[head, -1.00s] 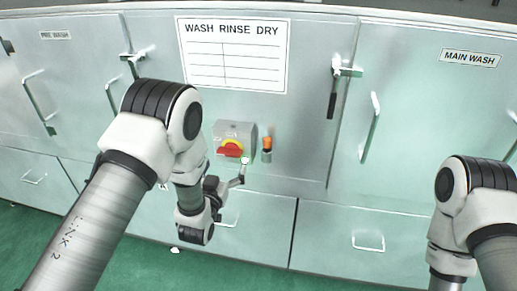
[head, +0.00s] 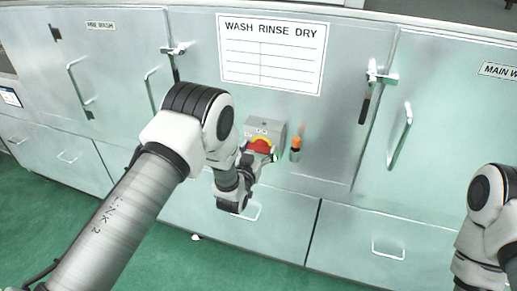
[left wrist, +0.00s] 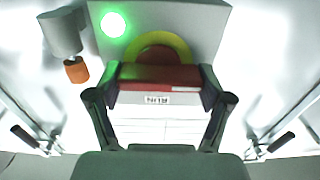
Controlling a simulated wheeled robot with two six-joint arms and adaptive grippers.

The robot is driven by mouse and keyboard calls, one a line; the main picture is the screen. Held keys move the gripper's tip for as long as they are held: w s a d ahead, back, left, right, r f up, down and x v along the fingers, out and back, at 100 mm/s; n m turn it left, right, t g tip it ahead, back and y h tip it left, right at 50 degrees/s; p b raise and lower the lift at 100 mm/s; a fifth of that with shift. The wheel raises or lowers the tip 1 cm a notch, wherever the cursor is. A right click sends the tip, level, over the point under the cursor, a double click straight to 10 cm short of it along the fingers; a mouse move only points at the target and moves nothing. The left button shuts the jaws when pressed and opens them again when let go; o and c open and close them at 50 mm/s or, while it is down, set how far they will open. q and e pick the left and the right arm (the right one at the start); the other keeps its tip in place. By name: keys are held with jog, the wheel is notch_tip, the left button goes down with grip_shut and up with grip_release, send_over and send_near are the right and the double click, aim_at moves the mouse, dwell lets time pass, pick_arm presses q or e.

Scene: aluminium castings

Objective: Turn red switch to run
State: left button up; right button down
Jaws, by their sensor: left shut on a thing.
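The red switch handle (head: 261,147) sits on a yellow disc on the front of a small grey box (head: 268,126), partly hidden by my left gripper (head: 262,158). In the left wrist view the red handle (left wrist: 158,77) lies level across the picture, with part of the yellow ring (left wrist: 152,40) showing behind it. The left gripper's fingers (left wrist: 158,88) are at the two ends of the handle, shut on it. A label reading RUN (left wrist: 157,99) shows just below the handle in that view. A green light (left wrist: 113,24) glows on the box. My right gripper is outside the picture.
An orange-topped grey cylinder (head: 296,147) stands out just right of the box and shows in the left wrist view (left wrist: 75,68). Door handles (head: 400,136) and latches (head: 375,84) project from the steel panels. The green floor in front is clear.

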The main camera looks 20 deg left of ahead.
pick_arm(q)
jog(key=m+b, duration=0.3)
jog(key=shift+d+f, duration=0.1)
jog(key=shift+f, duration=0.05)
jog(key=m+b, duration=0.4)
jog(key=m, duration=0.1)
jog(key=shift+m, duration=0.3)
jog(key=m+b, duration=0.3)
jog(key=m, duration=0.1)
jog(key=shift+d+m+b, duration=0.15)
jog(key=shift+m+b, duration=0.15)
jog(key=shift+b, duration=0.05)
jog(key=m+b, duration=0.2)
jog(key=m, duration=0.1)
jog(key=shift+m, duration=0.4)
jog(key=shift+m+b, duration=0.45)
jog(key=shift+m, duration=0.05)
jog(key=o, duration=1.1)
